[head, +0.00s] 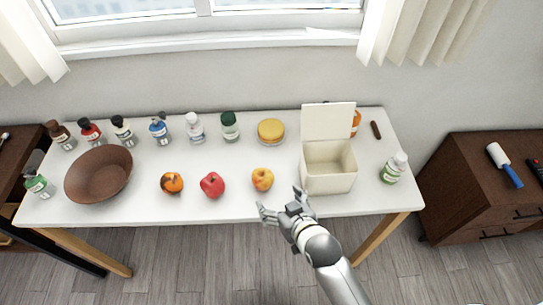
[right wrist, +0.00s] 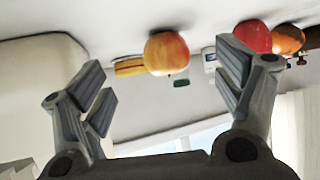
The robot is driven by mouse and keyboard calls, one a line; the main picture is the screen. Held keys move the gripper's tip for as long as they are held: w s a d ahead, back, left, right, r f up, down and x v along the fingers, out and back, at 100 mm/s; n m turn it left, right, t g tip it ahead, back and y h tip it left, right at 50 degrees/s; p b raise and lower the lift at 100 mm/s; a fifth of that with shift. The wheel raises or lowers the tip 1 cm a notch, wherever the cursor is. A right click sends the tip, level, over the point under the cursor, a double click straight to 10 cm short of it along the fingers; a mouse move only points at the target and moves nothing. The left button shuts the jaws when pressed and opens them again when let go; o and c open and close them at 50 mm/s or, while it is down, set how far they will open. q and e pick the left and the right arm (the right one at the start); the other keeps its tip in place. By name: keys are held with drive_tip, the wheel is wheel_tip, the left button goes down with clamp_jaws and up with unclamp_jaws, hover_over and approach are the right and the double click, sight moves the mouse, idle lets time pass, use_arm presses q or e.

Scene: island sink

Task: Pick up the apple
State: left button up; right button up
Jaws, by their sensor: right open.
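A yellow-red apple (head: 262,179) rests near the front of the white table, with a red apple (head: 212,185) to its left. My right gripper (head: 280,203) is open and empty at the table's front edge, just in front and to the right of the yellow-red apple. In the right wrist view, which looks upside down, the yellow-red apple (right wrist: 167,53) shows beyond and between the open fingers of the gripper (right wrist: 165,78), apart from them. The red apple (right wrist: 252,36) is partly behind the right-hand finger there. My left gripper is not in view.
An open cream box (head: 329,182) stands close to the right of the gripper. An orange, dark-spotted fruit (head: 172,183) and a brown bowl (head: 98,174) are farther left. Several bottles and a yellow round item (head: 271,131) line the back. A white-green bottle (head: 394,167) stands at right.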

sight(267, 183)
drive_tip(key=shift+w+a+r, duration=0.35)
drive_tip(key=shift+w+r, duration=0.15)
drive_tip(key=shift+r, duration=0.15)
drive_tip(key=shift+w+a, duration=0.2)
drive_tip(key=shift+w, duration=0.15)
drive_tip(key=x, duration=0.4)
drive_tip(key=shift+a, duration=0.1)
drive_tip(key=shift+w+f, duration=0.15)
drive_tip(key=shift+w, duration=0.15)
drive_tip(key=shift+w+a+f+p, duration=0.1)
drive_tip(key=shift+w+a+p, duration=0.15)
drive_tip(key=shift+w+p, duration=0.3)
drive_tip(key=shift+x, duration=1.95)
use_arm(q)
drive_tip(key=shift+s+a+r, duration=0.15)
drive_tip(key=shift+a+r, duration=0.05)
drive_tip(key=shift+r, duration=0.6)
use_arm(e)
drive_tip(key=shift+c, duration=0.2)
drive_tip(key=c, duration=1.2)
